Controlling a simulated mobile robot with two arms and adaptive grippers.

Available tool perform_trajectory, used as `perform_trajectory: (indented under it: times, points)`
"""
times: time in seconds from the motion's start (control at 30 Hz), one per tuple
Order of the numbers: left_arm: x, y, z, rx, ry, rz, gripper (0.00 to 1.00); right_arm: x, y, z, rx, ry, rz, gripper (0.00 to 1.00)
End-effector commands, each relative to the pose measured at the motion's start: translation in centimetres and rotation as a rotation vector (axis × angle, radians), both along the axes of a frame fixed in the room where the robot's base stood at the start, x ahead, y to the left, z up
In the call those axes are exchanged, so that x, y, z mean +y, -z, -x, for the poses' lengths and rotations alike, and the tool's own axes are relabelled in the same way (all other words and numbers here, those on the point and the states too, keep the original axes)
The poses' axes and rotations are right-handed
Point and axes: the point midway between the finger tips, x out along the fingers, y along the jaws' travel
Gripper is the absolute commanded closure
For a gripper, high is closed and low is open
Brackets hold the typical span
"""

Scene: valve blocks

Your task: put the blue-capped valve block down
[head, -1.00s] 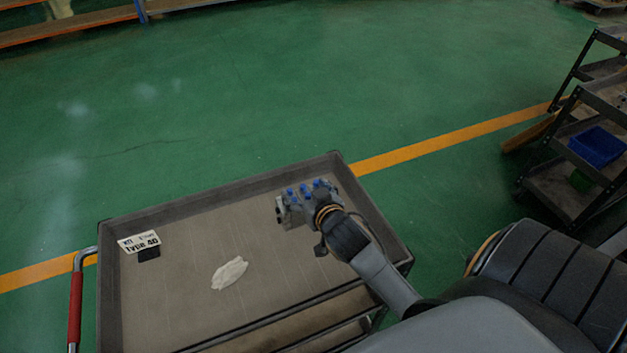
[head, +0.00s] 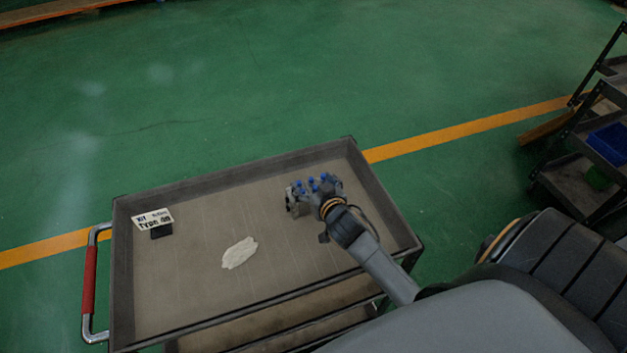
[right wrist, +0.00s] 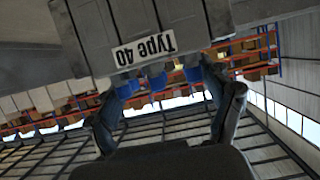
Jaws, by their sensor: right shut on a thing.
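The grey valve block with blue caps (head: 296,199) is at the right part of the grey cart's top tray (head: 190,285). My right gripper (head: 322,193) is shut on it from the right side of the picture. In the right wrist view the block (right wrist: 200,20) fills the top, with a "Type 40" label upside down. Its blue caps show between the two fingers (right wrist: 165,110). The arm and fingers hide part of the block in the head view. I cannot tell whether its underside touches the tray. My left gripper is not in view.
A sign on a black stand (head: 153,219) stands at the tray's left end. A crumpled white cloth (head: 240,252) lies near the middle. Raised rims border the tray; bare room lies between cloth and block. A dark shelf cart (head: 575,185) stands at the right.

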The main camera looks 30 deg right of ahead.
Motion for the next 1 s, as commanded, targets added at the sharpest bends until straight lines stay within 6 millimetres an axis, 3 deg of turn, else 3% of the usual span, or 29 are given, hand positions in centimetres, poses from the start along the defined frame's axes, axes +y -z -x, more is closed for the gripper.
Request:
perform_trajectory:
  times: [0.1, 0.13, 0.23, 0.67, 0.77, 1.0]
  points:
    - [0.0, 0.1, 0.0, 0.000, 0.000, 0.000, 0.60, 0.0, -0.4, -0.2, -0.013, -0.002, 0.002, 0.82]
    - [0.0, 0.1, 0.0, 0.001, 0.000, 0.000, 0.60, 0.0, 0.2, 0.0, 0.000, 0.000, 0.000, 0.17]
    - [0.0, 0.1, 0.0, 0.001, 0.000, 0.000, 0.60, 0.0, 0.2, 0.0, 0.001, 0.000, 0.000, 0.00]
    - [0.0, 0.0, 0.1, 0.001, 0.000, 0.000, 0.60, 0.1, -0.1, 0.3, 0.002, 0.000, 0.000, 0.00]
    - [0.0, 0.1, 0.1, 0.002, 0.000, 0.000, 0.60, 0.4, -0.4, 1.4, 0.003, 0.000, -0.001, 0.00]
    - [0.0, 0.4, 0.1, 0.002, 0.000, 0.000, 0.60, 1.4, -2.4, 6.0, 0.003, 0.001, -0.001, 0.00]
